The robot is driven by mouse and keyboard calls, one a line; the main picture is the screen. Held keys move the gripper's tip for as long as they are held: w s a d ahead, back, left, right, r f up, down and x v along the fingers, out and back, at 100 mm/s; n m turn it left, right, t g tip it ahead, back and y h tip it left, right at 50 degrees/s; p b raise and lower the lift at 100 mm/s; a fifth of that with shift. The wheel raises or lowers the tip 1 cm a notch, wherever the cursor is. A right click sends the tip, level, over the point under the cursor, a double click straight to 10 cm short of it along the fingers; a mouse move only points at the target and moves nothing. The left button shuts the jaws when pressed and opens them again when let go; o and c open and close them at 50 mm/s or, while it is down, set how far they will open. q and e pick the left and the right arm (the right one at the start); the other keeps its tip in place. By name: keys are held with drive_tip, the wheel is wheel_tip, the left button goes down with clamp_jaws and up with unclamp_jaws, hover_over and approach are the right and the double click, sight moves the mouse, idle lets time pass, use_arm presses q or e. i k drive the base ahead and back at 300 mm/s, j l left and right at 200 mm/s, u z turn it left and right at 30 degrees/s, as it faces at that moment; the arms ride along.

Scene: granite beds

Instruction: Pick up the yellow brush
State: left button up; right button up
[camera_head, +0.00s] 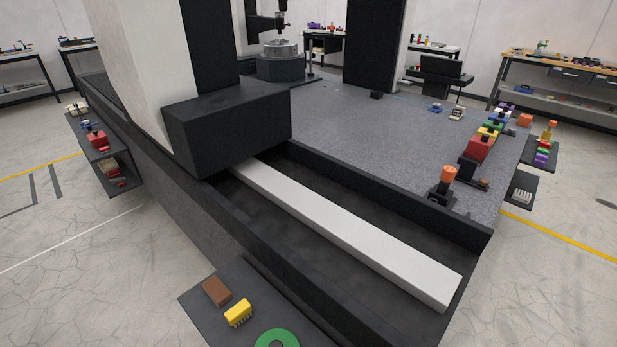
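The yellow brush (238,313) lies on a dark shelf (255,272) at the bottom of the head view. It is a small yellow block with short bristles along its lower front edge. A brown block (216,291) lies close to its upper left. Part of a green ring (277,339) shows to its lower right, cut off by the frame edge. Neither of my grippers is in view.
The shelf adjoins the dark side wall of a large machine with a grey granite bed (360,125) and a long white rail (350,230). A black block (228,130) under a white column stands over the bed. Coloured items (480,147) line the bed's right edge. Open concrete floor (100,270) lies left.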

sight(234, 315)
drive_tip(key=j+u, duration=0.15)
drive_tip(key=u, duration=0.6)
